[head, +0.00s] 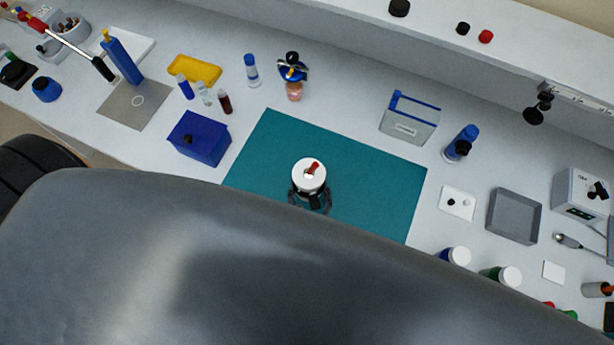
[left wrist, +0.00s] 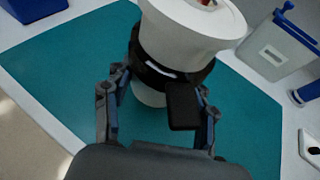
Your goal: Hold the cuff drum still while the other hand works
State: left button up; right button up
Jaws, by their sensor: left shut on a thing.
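The cuff drum (head: 309,176) is white and round, with a dark band below its wide top and a small red piece on top. It stands over the teal mat (head: 376,181). In the left wrist view the drum (left wrist: 186,42) appears large, with the dark band between my fingers. My left gripper (left wrist: 163,95) is shut on it at the band, one finger on each side; a black block hangs in front of the right finger. In the head view only dark parts of this gripper (head: 311,200) show below the drum top. My right gripper is not in view.
A blue box (head: 200,139) stands left of the mat. A grey bin with a blue handle (head: 409,120) and a blue bottle (head: 461,143) stand behind and right. A grey tray (head: 514,216) lies farther right. The mat around the drum is clear. A large grey body hides the front.

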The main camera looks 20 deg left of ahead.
pick_arm(q)
jog(key=shift+w+d+f+b, duration=0.15)
jog(key=shift+w+f+b, duration=1.05)
jog(key=shift+w+f, duration=1)
jog(key=shift+w, duration=0.15)
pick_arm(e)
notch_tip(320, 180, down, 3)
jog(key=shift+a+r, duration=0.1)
pick_arm(q)
jog(key=shift+w+f+b, duration=0.35)
jog(key=shift+w+f, duration=0.2)
jog(key=shift+w, duration=0.15)
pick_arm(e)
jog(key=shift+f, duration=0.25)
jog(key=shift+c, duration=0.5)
